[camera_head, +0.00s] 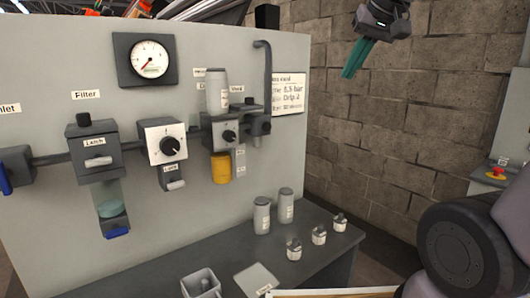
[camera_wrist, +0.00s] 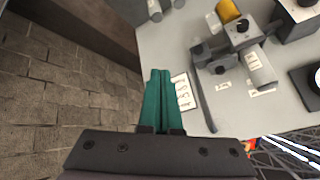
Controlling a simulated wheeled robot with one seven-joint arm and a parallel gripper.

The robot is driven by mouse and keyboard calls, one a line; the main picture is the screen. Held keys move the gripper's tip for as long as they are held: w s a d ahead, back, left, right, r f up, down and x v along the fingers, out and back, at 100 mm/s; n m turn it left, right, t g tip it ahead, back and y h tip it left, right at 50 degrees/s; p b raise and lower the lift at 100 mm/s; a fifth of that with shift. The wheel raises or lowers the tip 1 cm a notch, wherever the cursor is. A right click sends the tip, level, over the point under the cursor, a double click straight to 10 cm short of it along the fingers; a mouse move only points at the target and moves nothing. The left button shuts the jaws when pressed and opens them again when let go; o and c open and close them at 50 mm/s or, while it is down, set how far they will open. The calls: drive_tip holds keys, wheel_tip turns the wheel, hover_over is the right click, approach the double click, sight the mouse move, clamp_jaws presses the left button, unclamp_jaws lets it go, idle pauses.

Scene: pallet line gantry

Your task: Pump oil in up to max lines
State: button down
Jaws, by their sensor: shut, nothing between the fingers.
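The lubricator unit (camera_head: 228,135) with a black knob is on the grey panel. A yellow bowl (camera_head: 221,169) hangs under it, and a pale cylinder (camera_head: 217,92) with a label stands on top. The filter (camera_head: 93,150) with its teal-tinted bowl (camera_head: 111,208) is further left. Max lines and oil levels are too small to make out. My gripper (camera_head: 350,72) is shut and empty, high to the right of the panel, apart from everything. In the wrist view its teal fingers (camera_wrist: 160,72) are together, and the yellow bowl (camera_wrist: 228,11) shows near the top.
A gauge (camera_head: 149,62), a regulator knob (camera_head: 167,143) and a sign (camera_head: 288,92) are on the panel. Two pale bottles (camera_head: 262,216) (camera_head: 286,206), several small capped items (camera_head: 319,236) and an open grey container (camera_head: 200,283) stand on the bench (camera_head: 232,258). A brick wall (camera_head: 400,130) stands behind.

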drive_tip(key=s+d+f+m, duration=0.3)
drive_tip(key=s+d+f, duration=0.3)
drive_tip(key=f, duration=0.1)
drive_tip(key=shift+s+f+m+h, duration=0.15)
drive_tip(key=shift+s+m+h, duration=0.15)
drive_tip(key=shift+h, duration=0.1)
